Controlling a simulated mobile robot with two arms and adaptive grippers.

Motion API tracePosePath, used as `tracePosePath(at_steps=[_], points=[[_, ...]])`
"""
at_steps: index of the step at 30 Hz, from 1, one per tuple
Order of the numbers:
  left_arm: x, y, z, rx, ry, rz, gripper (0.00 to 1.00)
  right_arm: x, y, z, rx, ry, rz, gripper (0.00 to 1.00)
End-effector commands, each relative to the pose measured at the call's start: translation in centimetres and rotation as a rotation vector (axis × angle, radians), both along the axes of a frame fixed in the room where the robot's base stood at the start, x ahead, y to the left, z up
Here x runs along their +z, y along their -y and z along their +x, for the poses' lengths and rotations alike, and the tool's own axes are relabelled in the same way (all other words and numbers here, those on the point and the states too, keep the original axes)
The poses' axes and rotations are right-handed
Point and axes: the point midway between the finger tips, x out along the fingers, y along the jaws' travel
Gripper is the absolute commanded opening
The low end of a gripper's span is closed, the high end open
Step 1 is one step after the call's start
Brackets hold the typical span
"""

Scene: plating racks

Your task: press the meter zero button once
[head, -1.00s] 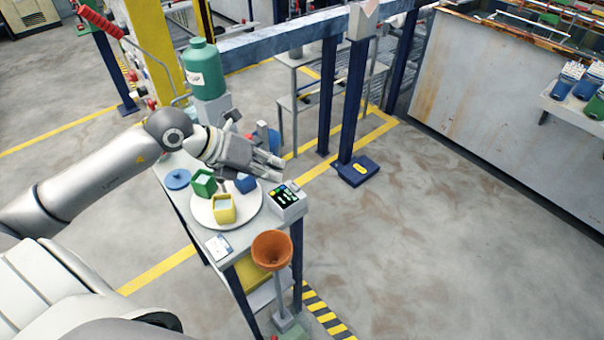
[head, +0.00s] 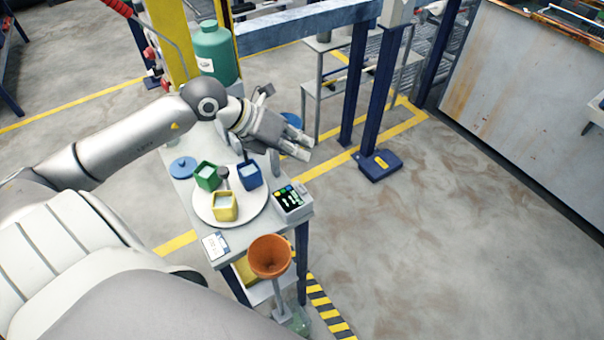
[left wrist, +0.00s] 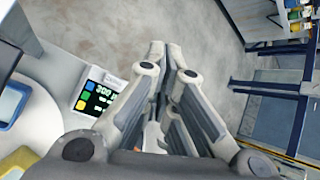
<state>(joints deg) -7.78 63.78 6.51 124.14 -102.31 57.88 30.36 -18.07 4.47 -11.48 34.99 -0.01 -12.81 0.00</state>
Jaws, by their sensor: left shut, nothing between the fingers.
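The meter (head: 295,205), a small white box with a black display and coloured buttons along one edge, sits at the right corner of the small table (head: 240,238). It also shows in the left wrist view (left wrist: 108,76), left of the fingers, with blue, green and yellow buttons and lit digits. Which button is the zero one I cannot read. My left gripper (head: 303,147) is shut and empty. In the head view its fingertips are above and slightly right of the meter, apart from it. In the left wrist view the closed fingertips (left wrist: 158,48) point past the meter over the floor.
A round white plate (head: 232,219) holds yellow, green and blue cups beside the meter. An orange funnel (head: 270,257) stands at the table's front. A green bottle (head: 215,52) is behind my arm. The floor right of the table is open.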

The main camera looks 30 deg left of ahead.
Motion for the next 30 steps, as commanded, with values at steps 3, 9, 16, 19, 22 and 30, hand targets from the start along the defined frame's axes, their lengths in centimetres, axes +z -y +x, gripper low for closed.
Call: tracePosePath(at_steps=[3,9,16,19,22,30], points=[[-1.3,0.0,0.0,0.000,-0.001,0.000,0.00,-0.8,0.1,1.0,0.000,0.014,0.000,0.40],[-4.0,0.0,0.0,0.001,-0.003,-0.001,0.00,-2.4,0.0,2.9,0.001,0.044,0.002,0.40],[-7.4,0.0,0.0,0.001,0.000,-0.001,0.00,-4.9,0.1,2.5,0.000,0.038,0.001,0.40],[-8.1,0.0,0.0,0.001,0.000,-0.001,0.00,-5.5,0.1,2.1,0.000,0.032,0.001,0.40],[-8.4,0.0,0.0,0.001,0.000,-0.001,0.00,-5.7,0.1,1.7,0.000,0.026,-0.001,0.40],[-8.3,0.0,0.0,0.001,0.000,-0.001,0.00,-5.6,0.1,1.6,0.000,0.024,0.000,0.40]])
